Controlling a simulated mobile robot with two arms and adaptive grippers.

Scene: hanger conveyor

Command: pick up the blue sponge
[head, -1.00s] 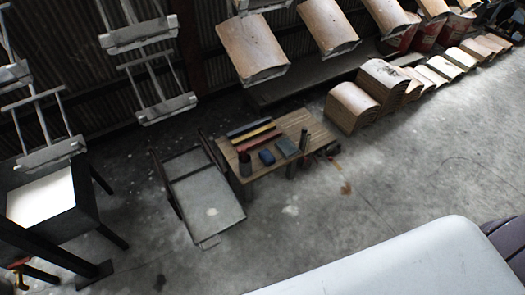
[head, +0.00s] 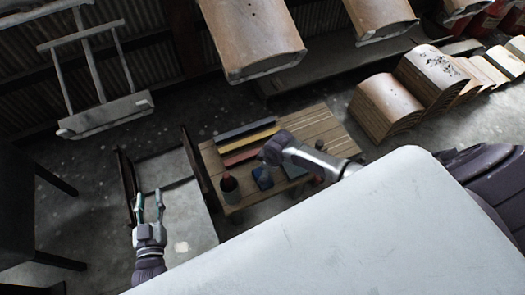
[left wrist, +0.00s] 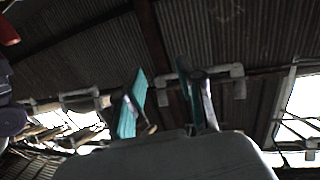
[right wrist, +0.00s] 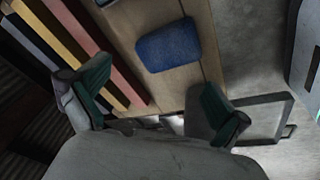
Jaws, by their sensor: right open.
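The blue sponge (right wrist: 168,45) lies on the slatted wooden table, in full view in the right wrist view, beyond the fingertips. In the head view the sponge (head: 263,178) is partly hidden beside my right arm. My right gripper (right wrist: 150,105) is open and empty, its fingers spread below the sponge in the picture and apart from it. In the head view the right arm reaches over the table, and its fingers are hard to make out. My left gripper (head: 150,210) is open and empty over the grey cart, left of the table; its spread fingers also show in the left wrist view (left wrist: 165,105).
The wooden table (head: 318,122) also holds several coloured bars (head: 247,142), a dark cup with red (head: 229,188) and a blue-grey flat item (head: 293,167) near my arm. A grey cart (head: 190,215) stands left of it. Curved wooden panels (head: 252,40) hang above.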

